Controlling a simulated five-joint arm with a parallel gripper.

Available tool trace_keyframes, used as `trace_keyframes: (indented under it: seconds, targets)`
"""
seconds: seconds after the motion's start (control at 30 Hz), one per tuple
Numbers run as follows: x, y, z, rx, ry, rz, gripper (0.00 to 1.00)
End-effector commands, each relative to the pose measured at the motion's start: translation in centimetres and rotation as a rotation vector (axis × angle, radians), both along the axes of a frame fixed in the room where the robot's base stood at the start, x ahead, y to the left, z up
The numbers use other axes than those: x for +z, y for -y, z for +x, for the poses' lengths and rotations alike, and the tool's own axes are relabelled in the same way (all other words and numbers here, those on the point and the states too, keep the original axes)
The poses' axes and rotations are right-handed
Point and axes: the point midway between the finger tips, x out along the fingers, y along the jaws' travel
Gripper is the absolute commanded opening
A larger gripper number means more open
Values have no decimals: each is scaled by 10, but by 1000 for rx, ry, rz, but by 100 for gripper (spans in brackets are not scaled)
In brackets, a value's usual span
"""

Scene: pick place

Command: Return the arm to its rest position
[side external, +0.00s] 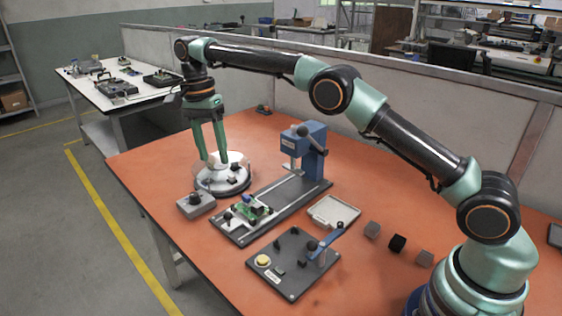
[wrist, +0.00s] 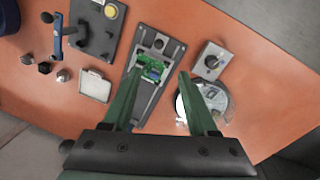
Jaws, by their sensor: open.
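My gripper (side external: 214,160) is at the far end of the outstretched arm, pointing down over the round dish (side external: 208,185) at the far left of the table. Its two green fingers are apart with nothing between them that I can make out. In the wrist view the open fingers (wrist: 158,88) frame the green circuit board (wrist: 153,71), which sits in the long grey fixture. The round dish (wrist: 217,100) is partly behind the right finger there. I cannot tell the exact height of the fingertips above the dish.
A blue press (side external: 311,150) stands on the long fixture (side external: 230,230). A grey knob box (side external: 195,203) is beside the dish. A dark lever plate (side external: 285,285), a pale tray (side external: 334,212) and three small blocks (side external: 397,243) lie nearer my base. A low partition (side external: 260,80) runs behind the table.

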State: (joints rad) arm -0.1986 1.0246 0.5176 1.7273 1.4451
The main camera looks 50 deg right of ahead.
Motion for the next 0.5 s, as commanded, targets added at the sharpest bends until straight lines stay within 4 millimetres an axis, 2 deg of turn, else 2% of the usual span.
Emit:
trace_keyframes:
  seconds: [0.03,0.2,0.37,0.5]
  targets:
    - [16,6,-3,40,26,11,59]
    - [54,22,-17,197,100,36,59]
    - [82,37,-39,345,172,45,59]
    - [99,51,-65,473,232,41,59]
